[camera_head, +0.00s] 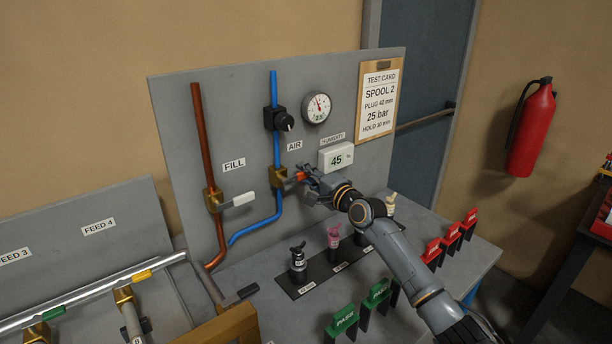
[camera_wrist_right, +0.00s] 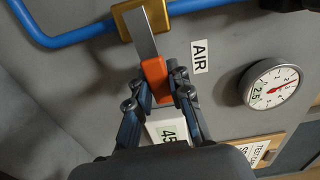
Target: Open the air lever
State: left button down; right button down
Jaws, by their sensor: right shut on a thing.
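The air lever (camera_head: 299,177) has an orange grip on a metal arm and sits on a brass valve (camera_head: 279,175) on the blue pipe, below the AIR label (camera_head: 294,146). The lever sticks out to the right, across the pipe. My right gripper (camera_head: 307,176) is shut on the orange grip. My left gripper is not in view.
The fill lever (camera_head: 241,199) with a white grip is to the left on the copper pipe. A black knob (camera_head: 284,121) and a gauge (camera_head: 317,108) are above. The humidity display (camera_head: 337,157) is close behind my right gripper. Plugs on a black stand (camera_head: 315,272) are below my arm.

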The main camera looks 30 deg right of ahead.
aim_at(299, 173)
jog(key=shift+a+r+n, duration=0.1)
jog(key=shift+r+n, duration=0.6)
jog(key=shift+n, duration=0.4)
jog(key=n, duration=0.1)
jog(key=r+n, duration=0.1)
jog(key=shift+a+r+n+p, duration=0.15)
jog(key=shift+a+n+p, duration=0.1)
jog(key=shift+n+p, duration=0.15)
jog(key=n, duration=0.1)
jog(key=a+r+n+p, duration=0.1)
jog(key=n, duration=0.1)
jog(key=r+n, duration=0.1)
jog(key=shift+s+a, duration=0.1)
jog(key=shift+a, duration=0.2)
jog(key=n, duration=0.1)
jog(key=a+n+p, duration=0.1)
jog(key=n, duration=0.2)
jog(key=shift+a+r+p, duration=0.3)
jog(key=shift+r, duration=0.05)
jog(key=shift+s+a+r+n+p, duration=0.1)
jog(key=shift+a+n+p, duration=0.2)
jog(key=shift+a+n, duration=0.5)
jog(key=shift+s+a+r+n+p, duration=0.1)
jog(key=shift+a+n+p, duration=0.15)
jog(key=shift+n, duration=0.95)
jog(key=shift+f, duration=0.1)
jog(key=c, duration=1.2)
grip_release()
jog(key=shift+w, duration=0.1)
